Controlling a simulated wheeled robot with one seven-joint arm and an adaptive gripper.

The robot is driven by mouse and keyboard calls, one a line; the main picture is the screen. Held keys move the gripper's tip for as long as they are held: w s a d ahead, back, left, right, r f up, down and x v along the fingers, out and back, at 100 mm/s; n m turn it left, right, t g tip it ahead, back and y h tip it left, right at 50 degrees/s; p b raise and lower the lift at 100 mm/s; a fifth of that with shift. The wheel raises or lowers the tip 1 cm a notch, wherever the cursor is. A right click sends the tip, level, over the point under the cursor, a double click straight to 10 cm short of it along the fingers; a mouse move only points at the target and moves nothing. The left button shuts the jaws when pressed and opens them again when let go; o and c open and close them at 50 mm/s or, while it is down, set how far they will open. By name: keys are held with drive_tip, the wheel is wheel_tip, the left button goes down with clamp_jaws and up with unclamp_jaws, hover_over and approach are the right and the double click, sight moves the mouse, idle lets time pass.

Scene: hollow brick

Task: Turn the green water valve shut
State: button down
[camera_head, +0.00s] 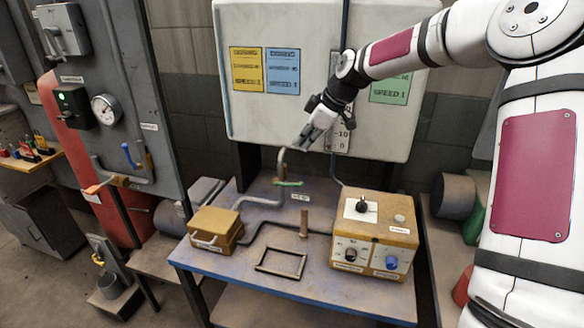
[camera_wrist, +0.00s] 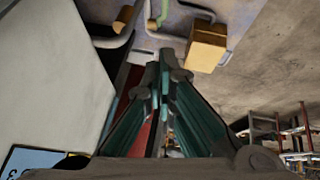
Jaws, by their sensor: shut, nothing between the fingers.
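The green valve handle (camera_head: 288,183) is a thin lever on the grey pipe at the back of the blue workbench. In the wrist view a green curved piece (camera_wrist: 160,14), likely this handle, shows at the top edge, partly cut off. My gripper (camera_head: 303,142) is above and slightly right of the valve, in front of the white panel, its fingers pointing down and left. In the wrist view its fingertips (camera_wrist: 165,60) are together with nothing between them. It is apart from the valve.
The workbench (camera_head: 300,292) holds a small yellow box (camera_head: 215,229) at left, a larger control box (camera_head: 372,235) with knobs at right, and a dark frame (camera_head: 281,263) at the front. The white panel (camera_head: 275,25) stands close behind my gripper. A blue lever (camera_head: 128,155) is on the left-hand cabinet.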

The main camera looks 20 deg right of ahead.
hover_over(296, 184)
drive_tip(key=w+a, duration=0.1)
drive_tip(key=a, duration=0.2)
wheel_tip(296, 184, down, 9)
drive_tip(key=shift+d+f+p, duration=0.2)
drive_tip(key=shift+d+f, duration=0.25)
drive_tip(key=shift+f, duration=0.45)
drive_tip(key=shift+d+f+p, duration=0.15)
drive_tip(key=shift+d+f, duration=0.3)
drive_tip(key=shift+f, duration=0.4)
drive_tip(key=shift+s+f, duration=0.1)
drive_tip(key=shift+s+d+f+t+y+p, duration=0.2)
drive_tip(key=shift+d+t+y+p, duration=0.1)
drive_tip(key=shift+y+p, duration=0.2)
drive_tip(key=shift+s+d+f, duration=0.1)
drive_tip(key=shift+d+f, duration=0.15)
drive_tip(key=shift+f, duration=0.4)
drive_tip(key=shift+r, duration=0.1)
